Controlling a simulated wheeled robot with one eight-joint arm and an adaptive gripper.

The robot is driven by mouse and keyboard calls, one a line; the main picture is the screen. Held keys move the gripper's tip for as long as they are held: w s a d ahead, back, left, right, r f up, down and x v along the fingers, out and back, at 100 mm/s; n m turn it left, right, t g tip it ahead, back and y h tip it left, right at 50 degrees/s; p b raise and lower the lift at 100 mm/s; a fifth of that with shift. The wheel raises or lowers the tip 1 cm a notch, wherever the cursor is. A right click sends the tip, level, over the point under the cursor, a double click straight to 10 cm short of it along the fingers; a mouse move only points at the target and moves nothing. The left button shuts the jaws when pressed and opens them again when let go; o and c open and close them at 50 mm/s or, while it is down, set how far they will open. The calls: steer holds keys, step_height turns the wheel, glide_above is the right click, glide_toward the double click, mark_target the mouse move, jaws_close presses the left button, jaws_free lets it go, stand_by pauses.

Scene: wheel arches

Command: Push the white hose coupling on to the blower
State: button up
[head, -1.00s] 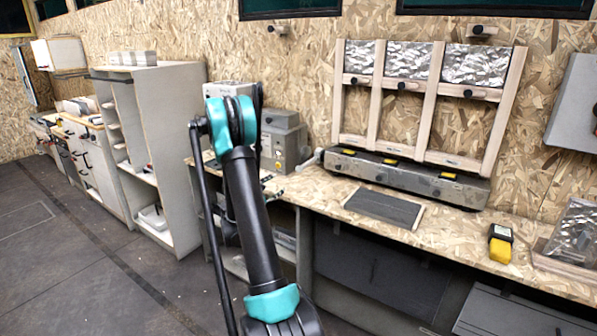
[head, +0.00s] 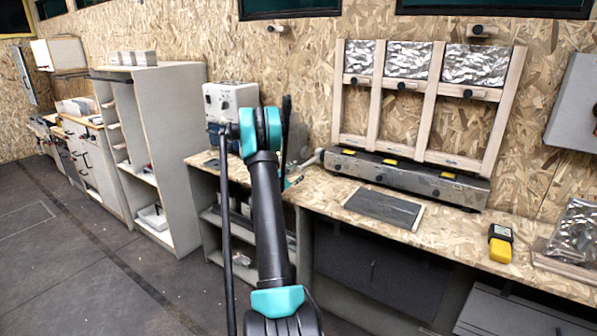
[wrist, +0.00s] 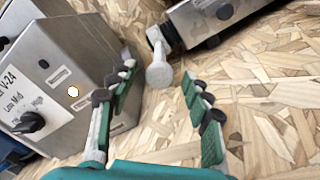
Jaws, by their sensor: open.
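The white hose coupling (wrist: 160,74) lies just ahead of my fingertips in the wrist view, between the two finger lines and apart from both. In the head view, a pale piece (head: 310,161) shows at the left end of the long metal box. The blower (wrist: 70,75), a grey metal box with a black knob, stands left of the coupling, close to my left finger. In the head view it is mostly hidden behind my arm. My gripper (wrist: 158,70) is open and empty over the bench. In the head view it is mostly hidden by the arm.
The long metal box (head: 405,177) with yellow labels lies below a wooden frame (head: 428,100). A dark mat (head: 384,207) and a yellow meter (head: 500,243) lie on the bench. A pale instrument box (head: 230,100) stands left. Bare bench top (head: 445,228) lies in front.

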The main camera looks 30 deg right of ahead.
steer(key=shift+x, duration=0.9)
jaws_close()
